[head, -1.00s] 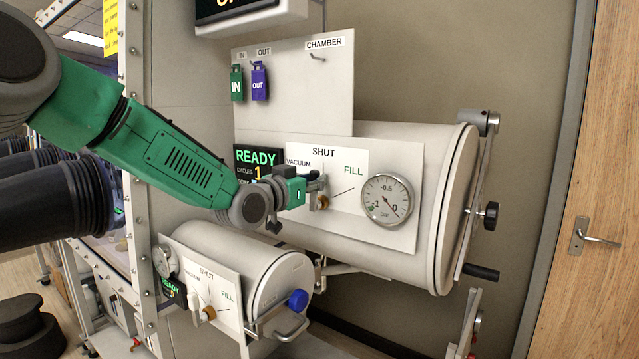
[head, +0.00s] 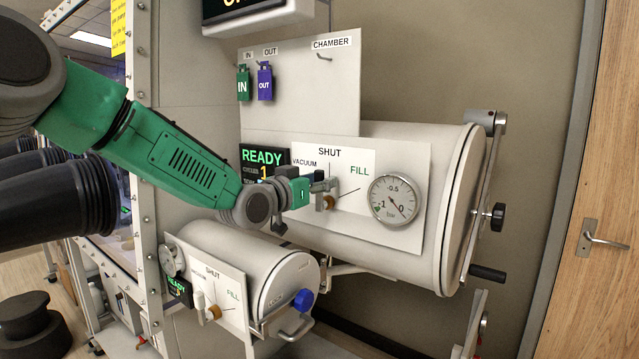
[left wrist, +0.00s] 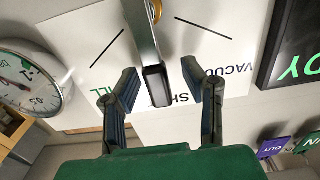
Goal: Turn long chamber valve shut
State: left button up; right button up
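The long chamber (head: 440,175) is the large pale cylinder on the wall, with a white valve panel (head: 400,155) marked VACUUM, SHUT and FILL. Its valve handle (left wrist: 155,85) is a grey bar on a brass pivot (head: 328,202). In the left wrist view the bar lies toward the SHUT label and covers part of it. My left gripper (left wrist: 160,85) is open, with one finger on each side of the bar and a gap to both. In the head view the left gripper (head: 318,187) partly hides the valve. My right gripper is not in view.
A round gauge (head: 396,199) sits right of the valve, and a READY display (head: 263,158) left of it. A smaller chamber (head: 250,260) with its own valve and blue knob (head: 302,299) is below my arm. IN and OUT tags (head: 265,82) hang above.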

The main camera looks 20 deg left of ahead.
pick_arm(q)
jog(key=shift+s, duration=0.1)
jog(key=v, duration=1.1)
jog(key=shift+s+a, duration=0.25)
jog(key=shift+s, duration=0.1)
